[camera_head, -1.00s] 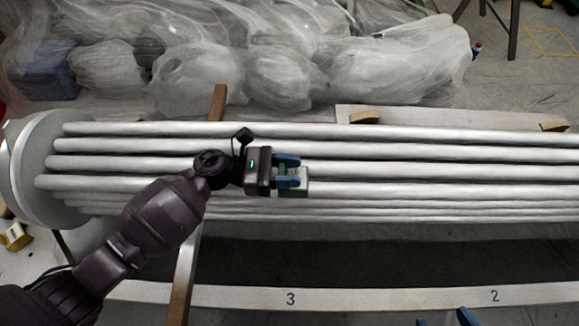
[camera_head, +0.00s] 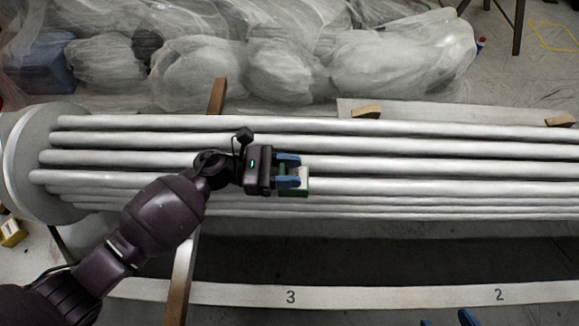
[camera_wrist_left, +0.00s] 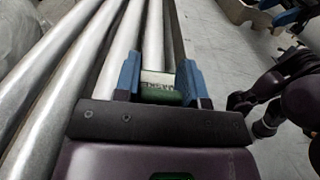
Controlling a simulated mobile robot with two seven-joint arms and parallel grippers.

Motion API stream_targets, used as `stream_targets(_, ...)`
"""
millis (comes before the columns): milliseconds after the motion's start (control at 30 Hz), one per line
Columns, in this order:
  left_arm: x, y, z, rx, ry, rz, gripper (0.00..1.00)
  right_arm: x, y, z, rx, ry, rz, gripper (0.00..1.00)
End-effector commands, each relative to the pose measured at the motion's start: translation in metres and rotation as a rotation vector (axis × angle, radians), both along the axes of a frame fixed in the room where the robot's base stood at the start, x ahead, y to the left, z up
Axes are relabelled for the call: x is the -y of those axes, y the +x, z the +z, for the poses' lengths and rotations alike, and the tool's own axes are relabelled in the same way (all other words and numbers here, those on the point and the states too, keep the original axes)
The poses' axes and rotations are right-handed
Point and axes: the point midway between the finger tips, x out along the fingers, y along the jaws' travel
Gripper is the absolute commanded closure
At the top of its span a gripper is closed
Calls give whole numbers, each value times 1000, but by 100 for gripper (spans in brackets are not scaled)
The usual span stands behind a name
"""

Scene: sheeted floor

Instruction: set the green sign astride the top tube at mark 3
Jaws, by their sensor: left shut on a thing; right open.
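The green sign (camera_head: 294,190) is a small green block with a pale face, held over the tube bundle, about level along its length with the painted mark 3 (camera_head: 291,297). My left gripper (camera_head: 290,171) is shut on it with blue fingers. In the left wrist view the sign (camera_wrist_left: 160,94) sits between the fingers, its lettering partly readable. The tubes (camera_head: 430,167) run left to right under the gripper. I cannot tell whether the sign touches a tube. My right gripper (camera_head: 468,319) shows only its blue fingertips at the bottom edge, open.
A round grey end plate (camera_head: 42,165) closes the bundle's left end. A pale rail (camera_head: 390,295) with marks 3 and 2 runs along the front. A wooden post (camera_head: 181,275) crosses near my left arm. Plastic-wrapped goods (camera_head: 300,60) lie behind.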

Motion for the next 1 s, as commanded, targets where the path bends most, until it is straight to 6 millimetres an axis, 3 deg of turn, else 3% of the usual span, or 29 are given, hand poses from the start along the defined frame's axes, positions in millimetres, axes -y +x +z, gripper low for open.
stream_targets(33,0,-4,-11,-14,1,0,89,6,-27,-35,-112,-32,5,28)
stream_targets(267,0,-3,-8,-14,1,0,89,6,-26,-33,-108,-32,6,28)
stream_targets(1000,0,-2,30,-9,1,0,89,6,-11,-8,-47,-31,4,28)
